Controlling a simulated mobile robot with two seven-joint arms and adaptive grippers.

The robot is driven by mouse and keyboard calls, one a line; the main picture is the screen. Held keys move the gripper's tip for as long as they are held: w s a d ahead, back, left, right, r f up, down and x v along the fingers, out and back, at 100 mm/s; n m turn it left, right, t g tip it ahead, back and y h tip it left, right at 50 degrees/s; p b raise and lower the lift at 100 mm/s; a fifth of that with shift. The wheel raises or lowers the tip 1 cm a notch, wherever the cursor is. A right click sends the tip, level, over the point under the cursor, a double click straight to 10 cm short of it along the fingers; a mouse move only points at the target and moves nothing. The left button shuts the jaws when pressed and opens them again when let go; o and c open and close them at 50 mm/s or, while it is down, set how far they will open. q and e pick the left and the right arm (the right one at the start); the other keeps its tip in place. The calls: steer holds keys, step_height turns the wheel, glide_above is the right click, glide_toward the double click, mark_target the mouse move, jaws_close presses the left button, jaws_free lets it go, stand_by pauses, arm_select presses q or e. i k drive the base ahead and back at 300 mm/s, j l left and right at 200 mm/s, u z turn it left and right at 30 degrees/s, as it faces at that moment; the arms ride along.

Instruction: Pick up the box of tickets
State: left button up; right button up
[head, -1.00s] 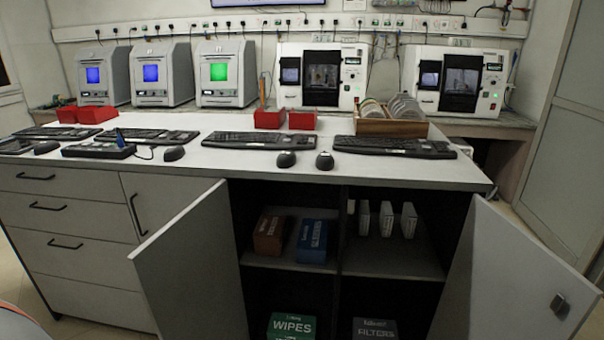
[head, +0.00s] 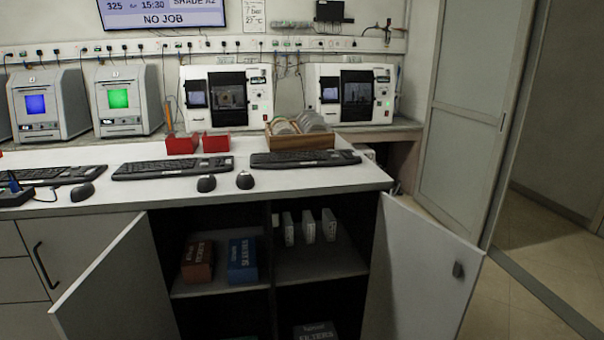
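A brown-orange box (head: 198,261), apparently the box of tickets, stands upright on the left upper shelf inside the open cabinet. Its lettering is too small to read surely. A blue box (head: 242,261) stands just to its right on the same shelf. Neither of my grippers is in view.
The left door (head: 118,285) and right door (head: 420,270) stand open. Several white boxes (head: 308,226) stand on the right shelf (head: 320,262), and a dark filters box (head: 315,331) is below. The counter (head: 200,190) holds keyboards, mice and red trays. Open floor (head: 520,290) lies right.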

mark_target(198, 262)
steer(key=j, duration=0.65)
steer(key=i+j+z, duration=0.1)
steer(key=j, duration=0.5)
steer(key=j+z, duration=0.4)
steer(key=j, duration=1.55)
steer(key=l+u, duration=0.15)
steer(key=l, duration=0.3)
steer(key=k+l+u, duration=0.15)
steer(key=l, duration=0.3)
steer(key=l+u, duration=0.15)
steer(key=l, duration=0.35)
steer(key=k, duration=0.05)
